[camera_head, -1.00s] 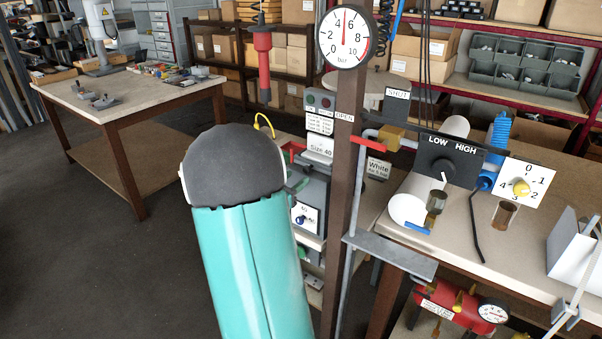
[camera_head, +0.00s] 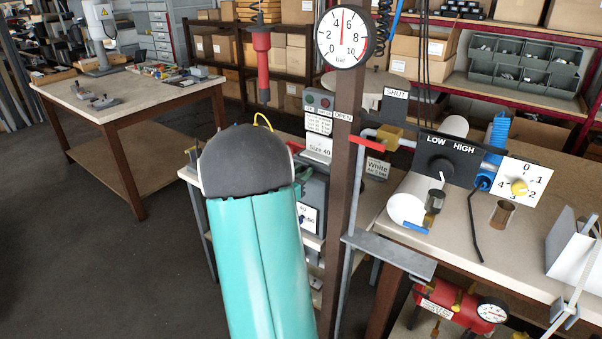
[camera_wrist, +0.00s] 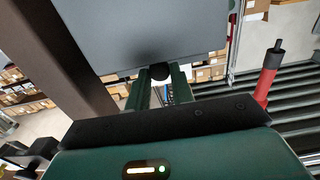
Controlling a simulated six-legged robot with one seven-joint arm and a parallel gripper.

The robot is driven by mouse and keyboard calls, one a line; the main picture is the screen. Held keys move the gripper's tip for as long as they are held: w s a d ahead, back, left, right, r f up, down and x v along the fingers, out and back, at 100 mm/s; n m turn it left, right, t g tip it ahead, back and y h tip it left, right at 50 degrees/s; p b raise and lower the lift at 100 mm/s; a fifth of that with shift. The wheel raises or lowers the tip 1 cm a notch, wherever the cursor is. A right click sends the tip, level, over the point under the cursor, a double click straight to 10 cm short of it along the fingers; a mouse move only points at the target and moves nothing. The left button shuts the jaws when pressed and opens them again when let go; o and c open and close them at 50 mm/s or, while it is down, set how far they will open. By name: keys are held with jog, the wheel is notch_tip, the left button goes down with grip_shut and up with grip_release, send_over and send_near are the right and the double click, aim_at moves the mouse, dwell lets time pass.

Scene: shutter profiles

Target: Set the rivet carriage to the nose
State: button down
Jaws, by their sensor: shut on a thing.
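In the wrist view my gripper (camera_wrist: 160,80) has its two green fingers shut on a small round black knob (camera_wrist: 160,71). The knob sits at the lower edge of a large grey panel (camera_wrist: 150,30). In the head view my teal and dark arm hides the gripper and much of the grey bench machine (camera_head: 316,190) behind it. A white plate with numbers (camera_head: 308,217) shows on that machine, partly covered. I cannot make out the rivet carriage as a whole or its nose; whether the knob belongs to the carriage cannot be told.
A brown post (camera_head: 346,130) with a pressure gauge (camera_head: 345,37) stands just right of my arm. A red-handled lever (camera_head: 367,145) and a grey bracket (camera_head: 390,254) are beside it. The right bench carries a LOW/HIGH panel (camera_head: 446,160). Floor at left (camera_head: 90,260) is clear.

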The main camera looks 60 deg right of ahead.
aim_at(310, 164)
jog(key=d, duration=0.4)
jog(key=shift+s+d, duration=0.35)
jog(key=shift+d, duration=0.05)
jog(key=shift+s+d, duration=0.15)
jog(key=shift+d, duration=0.1)
jog(key=c, duration=1.2)
grip_release()
jog(key=shift+d+f, duration=0.1)
jog(key=shift+d, duration=0.1)
jog(key=shift+c, duration=0.2)
jog(key=shift+a, duration=0.2)
jog(key=w+a, duration=0.2)
jog(key=a, duration=1.1)
jog(key=shift+w+a, duration=0.15)
jog(key=shift+a, duration=0.15)
